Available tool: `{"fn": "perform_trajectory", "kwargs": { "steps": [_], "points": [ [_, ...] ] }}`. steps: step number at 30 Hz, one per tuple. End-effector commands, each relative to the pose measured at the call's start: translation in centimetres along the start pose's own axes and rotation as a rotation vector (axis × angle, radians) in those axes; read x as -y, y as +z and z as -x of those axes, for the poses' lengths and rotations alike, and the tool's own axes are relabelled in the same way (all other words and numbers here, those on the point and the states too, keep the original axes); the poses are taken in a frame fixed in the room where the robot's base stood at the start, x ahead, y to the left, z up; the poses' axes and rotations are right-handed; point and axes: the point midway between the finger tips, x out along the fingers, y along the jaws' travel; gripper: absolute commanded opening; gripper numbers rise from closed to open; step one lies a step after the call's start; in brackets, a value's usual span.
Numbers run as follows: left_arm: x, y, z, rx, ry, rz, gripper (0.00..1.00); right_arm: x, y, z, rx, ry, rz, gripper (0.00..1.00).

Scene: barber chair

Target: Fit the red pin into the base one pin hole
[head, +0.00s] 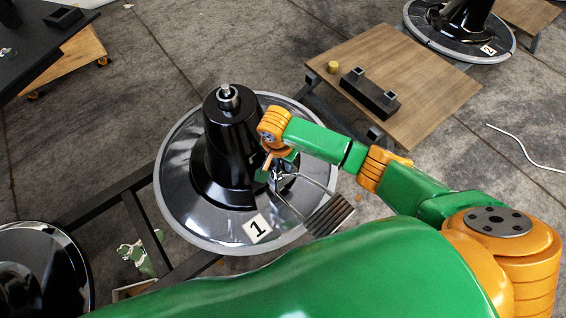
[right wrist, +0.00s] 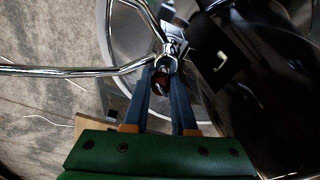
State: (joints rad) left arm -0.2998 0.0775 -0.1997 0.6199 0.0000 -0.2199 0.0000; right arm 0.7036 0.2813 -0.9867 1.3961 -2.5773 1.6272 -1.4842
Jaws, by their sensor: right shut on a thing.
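Base one (head: 305,175) is a round grey disc with a glossy black column (head: 228,150) and a white "1" label (head: 258,228). A chrome-barred footrest with a ribbed dark plate (head: 330,215) joins the column's right side. My right gripper (head: 277,174) is at that joint, close beside the column. In the right wrist view its two dark fingers (right wrist: 164,88) are shut on a small dark red piece, the red pin (right wrist: 161,84). The pin's end lies at a chrome bracket (right wrist: 170,50); whether it is inside a hole cannot be told. The pin hole is hidden. My left gripper is not in view.
A wooden platform (head: 420,75) with a black block (head: 370,93) stands at the upper right. Base two (head: 490,48) is beyond it. Dark frame rails (head: 100,196) run beside base one. Chrome bars (right wrist: 70,71) pass close to my right fingers. A black table is at upper left.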

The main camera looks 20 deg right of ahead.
Motion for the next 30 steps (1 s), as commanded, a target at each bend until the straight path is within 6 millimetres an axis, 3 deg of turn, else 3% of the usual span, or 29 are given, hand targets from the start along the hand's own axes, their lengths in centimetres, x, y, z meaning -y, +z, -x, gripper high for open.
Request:
{"fn": "perform_trajectory", "kwargs": {
  "steps": [1,4,19,30],
  "points": [
    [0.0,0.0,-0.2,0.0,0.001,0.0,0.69,-0.6,0.2,-0.6,0.005,0.018,0.002,0.28],
    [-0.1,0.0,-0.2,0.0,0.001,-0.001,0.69,-0.5,0.2,-0.6,0.005,0.017,0.002,0.54],
    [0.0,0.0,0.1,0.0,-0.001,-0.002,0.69,-0.3,0.1,0.2,0.002,0.01,0.002,0.54],
    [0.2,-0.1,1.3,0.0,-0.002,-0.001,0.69,-0.1,-0.1,9.5,-0.002,0.004,0.002,0.54]
  ]
}}
